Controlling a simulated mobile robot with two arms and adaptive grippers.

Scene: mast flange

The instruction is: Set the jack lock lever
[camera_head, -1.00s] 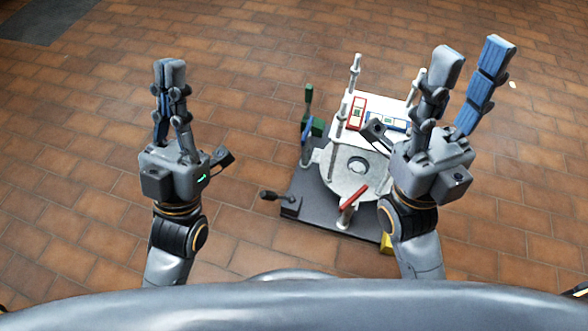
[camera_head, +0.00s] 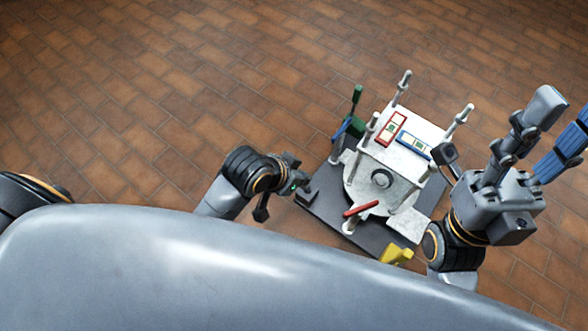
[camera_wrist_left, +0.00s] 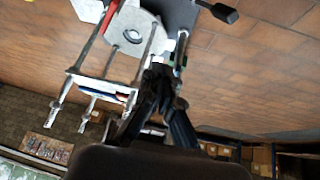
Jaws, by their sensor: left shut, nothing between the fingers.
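The mast flange fixture stands on a dark base plate (camera_head: 325,215), with a pale round flange (camera_head: 381,180) in its middle. A red lever (camera_head: 361,208) lies at its near side; it also shows in the left wrist view (camera_wrist_left: 110,17). A green upright handle (camera_head: 356,97) stands at the far left corner. A black-handled lever (camera_wrist_left: 220,12) shows in the left wrist view. I cannot tell which is the jack lock lever. My left gripper (camera_head: 292,184) is at the fixture's left edge; its fingers (camera_wrist_left: 163,72) are shut and empty. My right gripper (camera_head: 566,104) is open, right of the fixture.
Several grey posts rise around a white plate bearing a red-framed block (camera_head: 391,128) and a blue-framed block (camera_head: 414,145). A yellow part (camera_head: 396,256) sits at the near edge. Brick floor left of and behind the fixture is clear.

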